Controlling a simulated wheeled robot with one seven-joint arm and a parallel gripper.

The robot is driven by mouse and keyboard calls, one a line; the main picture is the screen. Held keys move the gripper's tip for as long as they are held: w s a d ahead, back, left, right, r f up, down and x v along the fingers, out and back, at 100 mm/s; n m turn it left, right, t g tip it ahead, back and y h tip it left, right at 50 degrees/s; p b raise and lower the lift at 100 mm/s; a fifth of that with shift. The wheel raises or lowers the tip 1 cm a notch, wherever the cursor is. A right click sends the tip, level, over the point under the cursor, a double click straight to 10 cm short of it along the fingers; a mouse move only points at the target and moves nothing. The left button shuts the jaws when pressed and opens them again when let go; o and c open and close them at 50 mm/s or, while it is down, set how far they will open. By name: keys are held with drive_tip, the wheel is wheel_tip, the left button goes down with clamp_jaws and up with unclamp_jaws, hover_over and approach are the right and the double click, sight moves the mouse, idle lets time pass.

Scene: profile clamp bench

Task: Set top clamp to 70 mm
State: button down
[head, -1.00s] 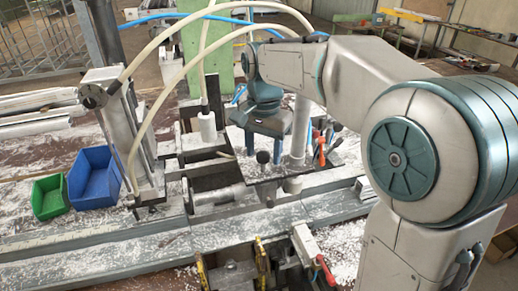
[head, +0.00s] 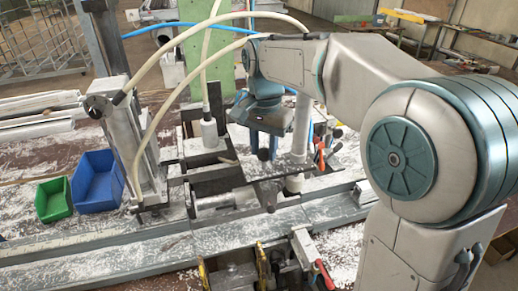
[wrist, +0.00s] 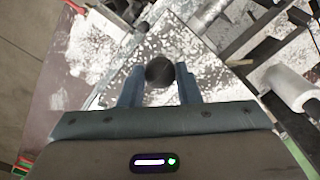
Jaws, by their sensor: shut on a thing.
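My gripper (head: 264,157) reaches down over the middle of the bench, its two blue fingers close together. In the wrist view the fingers (wrist: 160,88) stand on either side of a round black knob (wrist: 159,70) and are shut on it. In the head view the knob is mostly hidden by the fingers. The knob is above a dark, flat plate with a speckled surface (head: 292,177). I cannot read any millimetre scale or tell the clamp's setting.
A blue bin (head: 97,181) and a green bin (head: 52,199) stand at the left. Red-handled tools (head: 320,155) are right of my gripper. Hoses arch above the bench. A chip-covered rail (head: 150,250) runs along the front, with clamps (head: 232,277) at its near edge.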

drive_tip(key=shift+w+r, duration=0.1)
drive_tip(key=shift+r, duration=0.2)
drive_tip(key=c, duration=1.1)
unclamp_jaws()
drive_tip(key=shift+o, duration=0.2)
drive_tip(key=shift+d, duration=0.1)
wheel_tip(320, 180, up, 14)
drive_tip(key=shift+f, duration=0.15)
